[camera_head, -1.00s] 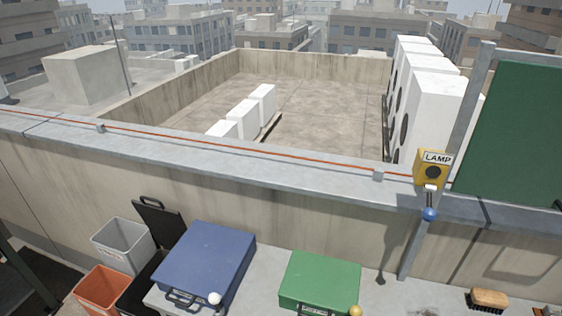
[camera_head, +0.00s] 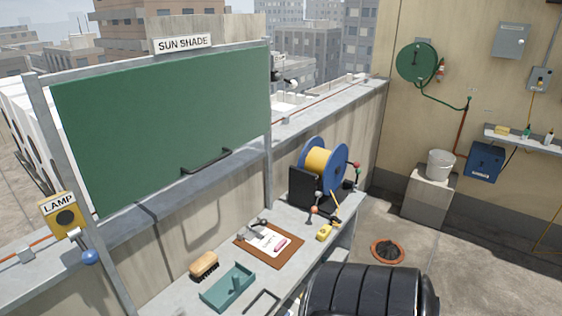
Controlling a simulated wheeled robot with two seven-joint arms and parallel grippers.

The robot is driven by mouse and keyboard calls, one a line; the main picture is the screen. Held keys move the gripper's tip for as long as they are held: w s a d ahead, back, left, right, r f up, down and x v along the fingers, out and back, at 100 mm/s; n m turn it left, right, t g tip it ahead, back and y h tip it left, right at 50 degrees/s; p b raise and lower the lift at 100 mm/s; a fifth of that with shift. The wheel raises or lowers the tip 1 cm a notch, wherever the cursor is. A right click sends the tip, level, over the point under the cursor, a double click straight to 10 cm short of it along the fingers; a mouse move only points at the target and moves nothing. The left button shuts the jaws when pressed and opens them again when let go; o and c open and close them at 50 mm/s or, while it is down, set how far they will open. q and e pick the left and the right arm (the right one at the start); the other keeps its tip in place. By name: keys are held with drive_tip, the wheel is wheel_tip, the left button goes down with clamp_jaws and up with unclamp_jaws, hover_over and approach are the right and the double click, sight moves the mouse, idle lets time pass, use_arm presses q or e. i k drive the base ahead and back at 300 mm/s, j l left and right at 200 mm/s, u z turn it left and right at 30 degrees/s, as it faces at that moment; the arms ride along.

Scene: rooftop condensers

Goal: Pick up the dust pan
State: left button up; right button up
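I see nothing that is clearly a dust pan. A shallow teal tray (camera_head: 226,290) with raised sides and a small upright part inside lies on the grey bench; I cannot tell whether it is the dust pan. A wooden brush (camera_head: 204,264) with dark bristles lies just to its left and behind it. Neither of my grippers is in view.
The narrow bench (camera_head: 172,299) runs along the parapet under the green sun shade (camera_head: 165,125). A clipboard (camera_head: 287,255) and a yellow cable reel (camera_head: 321,161) are on it. A black ribbed drum (camera_head: 365,292) stands in front. An orange-rimmed floor opening (camera_head: 388,251) is at right.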

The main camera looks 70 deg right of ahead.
sight(222, 294)
drive_tip(key=z, duration=1.6)
drive_tip(key=i+l+u, duration=0.1)
drive_tip(key=l+u, duration=0.15)
drive_tip(key=u, duration=0.25)
drive_tip(key=i+l+u, duration=0.1)
drive_tip(key=l+u, duration=0.15)
drive_tip(key=u, duration=0.2)
drive_tip(key=l+u, duration=0.3)
drive_tip(key=u, duration=0.2)
